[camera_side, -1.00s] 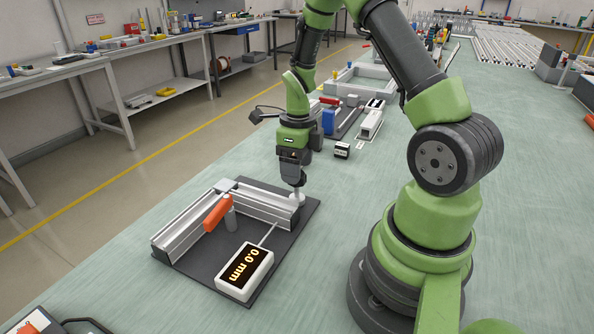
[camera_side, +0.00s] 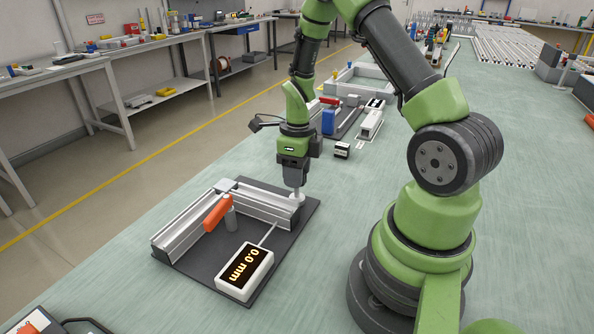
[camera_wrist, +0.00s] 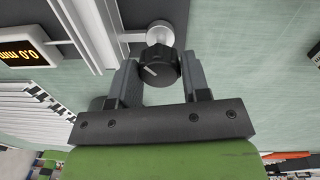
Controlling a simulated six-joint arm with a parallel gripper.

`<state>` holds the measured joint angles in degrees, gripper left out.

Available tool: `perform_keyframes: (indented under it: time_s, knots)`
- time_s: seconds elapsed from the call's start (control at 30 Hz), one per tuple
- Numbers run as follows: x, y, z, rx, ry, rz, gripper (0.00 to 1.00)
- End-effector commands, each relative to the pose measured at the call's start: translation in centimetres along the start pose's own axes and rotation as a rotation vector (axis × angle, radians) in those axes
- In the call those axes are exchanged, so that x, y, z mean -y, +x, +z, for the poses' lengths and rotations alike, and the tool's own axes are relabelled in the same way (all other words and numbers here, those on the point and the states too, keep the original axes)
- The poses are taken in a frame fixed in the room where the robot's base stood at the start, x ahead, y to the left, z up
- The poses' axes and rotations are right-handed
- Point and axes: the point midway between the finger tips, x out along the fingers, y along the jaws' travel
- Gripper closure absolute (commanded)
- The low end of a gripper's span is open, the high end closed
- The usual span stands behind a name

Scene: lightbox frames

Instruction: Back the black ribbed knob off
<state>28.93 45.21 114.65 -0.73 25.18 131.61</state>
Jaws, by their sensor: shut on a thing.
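The black ribbed knob (camera_wrist: 159,68) shows in the wrist view with a pale pointer line on its face. It sits in front of a round light-grey mount (camera_wrist: 160,33) at the end of a rail. My gripper (camera_wrist: 160,75) is shut on the knob, one finger at each side. In the side view my gripper (camera_side: 298,186) points down at the right end of the aluminium rail fixture (camera_side: 267,201), and the knob is hidden there. A display (camera_side: 244,270) on the dark base plate (camera_side: 204,260) reads 0.0 mm.
An orange handle (camera_side: 217,213) stands up by the rail. A small black-and-white block (camera_side: 342,150), a blue block (camera_side: 328,121) and trays lie farther back. The bench is clear between the fixture and my arm's base.

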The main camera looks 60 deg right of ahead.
Motion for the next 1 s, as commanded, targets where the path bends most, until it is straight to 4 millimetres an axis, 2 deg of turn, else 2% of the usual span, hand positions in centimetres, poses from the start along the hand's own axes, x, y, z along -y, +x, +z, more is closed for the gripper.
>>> perform_keyframes:
  time_s: [0.27,1.0]
  knots:
    - [-0.02,-0.04,0.01,-0.008,-0.15,0.001,0.81]
    - [-0.05,-0.07,0.09,-0.038,-0.842,0.001,0.81]
